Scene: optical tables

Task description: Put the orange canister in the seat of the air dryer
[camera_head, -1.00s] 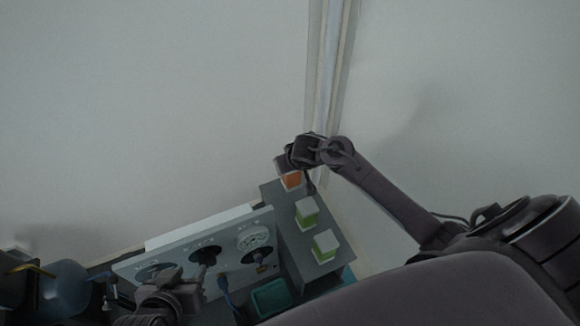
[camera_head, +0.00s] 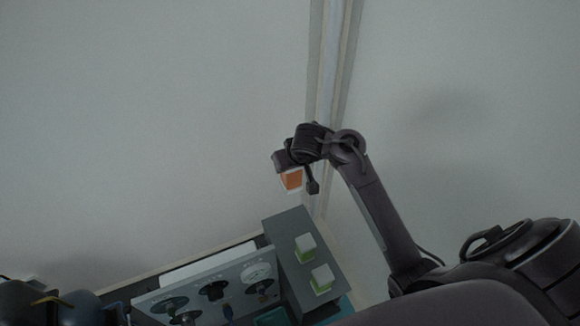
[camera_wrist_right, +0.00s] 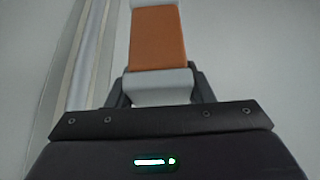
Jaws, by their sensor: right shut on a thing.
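The orange canister (camera_head: 291,179) with pale ends hangs from my right gripper (camera_head: 284,165), above and clear of the grey block at the back right. In the right wrist view the canister (camera_wrist_right: 156,40) stands out from between the two fingers of my right gripper (camera_wrist_right: 160,88), which are shut on its pale end. The air dryer's seat cannot be made out for certain; a white panel (camera_head: 232,282) with several dark round fittings and one white one stands at the lower middle. My left gripper is not in view.
A teal tray (camera_head: 272,318) lies at the lower edge. Blank walls and a pale corner post (camera_head: 328,80) stand behind; the space around the raised canister is clear.

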